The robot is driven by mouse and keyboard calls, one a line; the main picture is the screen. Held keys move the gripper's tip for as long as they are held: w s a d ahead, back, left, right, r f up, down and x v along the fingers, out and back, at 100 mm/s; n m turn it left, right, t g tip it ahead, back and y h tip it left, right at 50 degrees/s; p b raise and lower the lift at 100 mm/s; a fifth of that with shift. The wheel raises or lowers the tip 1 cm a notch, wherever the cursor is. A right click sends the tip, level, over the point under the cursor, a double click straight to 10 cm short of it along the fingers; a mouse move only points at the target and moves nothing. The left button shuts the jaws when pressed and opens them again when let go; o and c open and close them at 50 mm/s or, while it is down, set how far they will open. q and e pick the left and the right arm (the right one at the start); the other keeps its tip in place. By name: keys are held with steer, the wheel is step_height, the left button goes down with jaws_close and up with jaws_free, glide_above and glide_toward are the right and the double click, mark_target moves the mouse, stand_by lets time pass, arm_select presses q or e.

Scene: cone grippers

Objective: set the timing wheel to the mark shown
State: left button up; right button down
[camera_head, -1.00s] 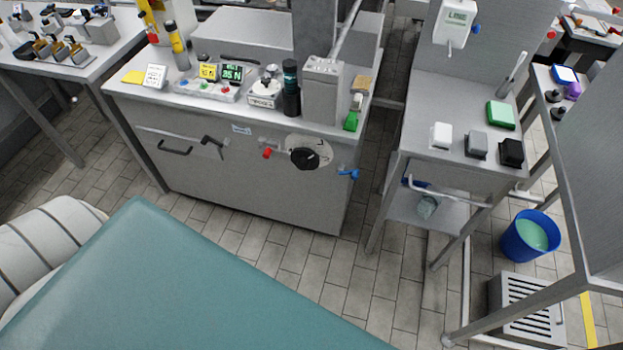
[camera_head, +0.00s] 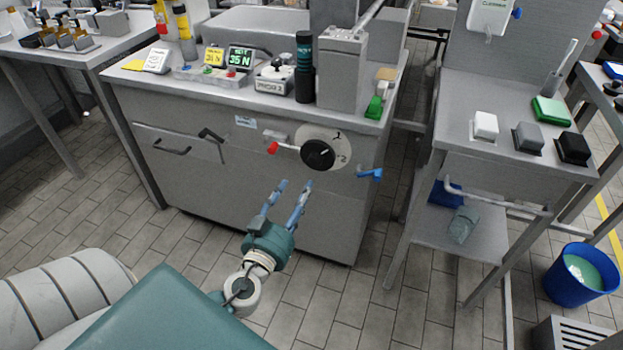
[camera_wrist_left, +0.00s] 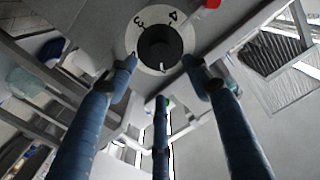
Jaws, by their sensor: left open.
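The timing wheel is a white dial (camera_head: 330,135) with a black knob (camera_head: 318,154) on the cabinet's front face. A "2" shows at its right in the head view. In the left wrist view the knob (camera_wrist_left: 160,46) is ahead, with "3" and "4" on the dial's top edge. My left gripper (camera_head: 296,184) has long blue fingers, spread open and empty. It is below and slightly left of the knob, apparently apart from it. A white card (camera_head: 157,60) stands on the cabinet top; its marking is not readable. My right gripper is not in view.
A red-tipped lever (camera_head: 272,148) is left of the dial and a blue handle (camera_head: 370,174) right of it. A pull handle (camera_head: 172,148) is farther left. A side table (camera_head: 470,105) and blue bucket (camera_head: 580,275) stand right. The floor before the cabinet is clear.

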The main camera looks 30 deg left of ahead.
mark_target(313, 164)
arm_select(q)
steer(key=p+x, duration=0.2)
steer(key=x, duration=0.7)
steer(key=shift+w+r, duration=0.1)
steer(key=shift+r, duration=0.05)
steer(key=shift+x, duration=0.75)
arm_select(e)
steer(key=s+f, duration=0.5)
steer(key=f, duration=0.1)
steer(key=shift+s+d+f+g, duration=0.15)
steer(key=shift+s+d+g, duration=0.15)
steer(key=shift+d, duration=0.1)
arm_select(q)
steer(key=shift+c, duration=0.5)
steer(key=c, duration=1.1)
